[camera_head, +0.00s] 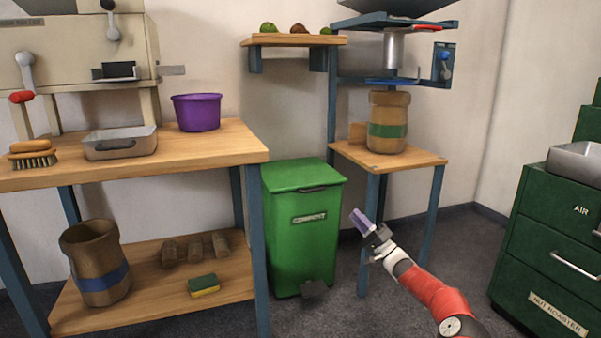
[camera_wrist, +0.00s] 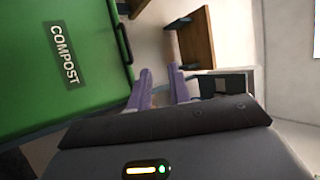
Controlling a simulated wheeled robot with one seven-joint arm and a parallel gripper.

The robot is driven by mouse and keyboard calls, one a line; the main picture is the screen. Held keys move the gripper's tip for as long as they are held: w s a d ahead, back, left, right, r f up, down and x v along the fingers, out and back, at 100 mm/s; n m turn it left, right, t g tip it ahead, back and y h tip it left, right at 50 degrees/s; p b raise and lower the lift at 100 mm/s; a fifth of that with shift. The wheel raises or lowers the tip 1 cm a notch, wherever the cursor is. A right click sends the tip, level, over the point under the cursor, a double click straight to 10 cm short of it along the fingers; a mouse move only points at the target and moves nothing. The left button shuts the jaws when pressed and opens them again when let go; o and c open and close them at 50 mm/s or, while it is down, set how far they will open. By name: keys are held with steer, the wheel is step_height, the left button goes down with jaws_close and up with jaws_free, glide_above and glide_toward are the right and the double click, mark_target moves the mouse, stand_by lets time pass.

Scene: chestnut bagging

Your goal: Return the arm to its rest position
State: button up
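My gripper (camera_head: 358,218) is raised in front of the green compost bin's right side in the head view. In the wrist view its two purple fingers (camera_wrist: 161,76) stand apart with a gap between them and nothing held. My arm, red and white, reaches up from the lower right of the head view. The compost bin (camera_head: 302,240) stands on the floor with its lid down; it fills the left of the wrist view (camera_wrist: 50,70).
A workbench (camera_head: 205,153) at left bears a purple bucket (camera_head: 197,113) and a metal tray (camera_head: 120,150). A small table (camera_head: 400,165) holds a green-banded sack (camera_head: 388,130) beneath a dispenser. A green drawer cabinet (camera_head: 555,235) stands at right. Open floor lies between them.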

steer(key=s+a+r+n+g, duration=0.3)
steer(key=s+a+g, duration=0.15)
steer(key=a, duration=0.35)
steer(key=s+a+r+n+g, duration=0.35)
steer(key=a+g, duration=0.25)
steer(key=a, duration=0.3)
steer(key=s+a+r+n+g+h, duration=0.15)
steer(key=s+a+g+h, duration=0.4)
steer(key=s, duration=0.75)
steer(key=s+d+f+m+t+h, duration=0.15)
steer(key=s+d+h, duration=0.25)
steer(key=s+d, duration=0.55)
steer(key=s+d+f+m+t+h, duration=0.15)
steer(key=s+d+h, duration=0.3)
steer(key=s, duration=0.95)
steer(key=s+d+t+h, duration=0.2)
steer(key=s+d+h, duration=0.35)
steer(key=s, duration=0.65)
step_height(320, 180, up, 13)
steer(key=p, duration=1.3)
steer(key=shift+y+p, duration=0.35)
steer(key=shift+r, duration=0.1)
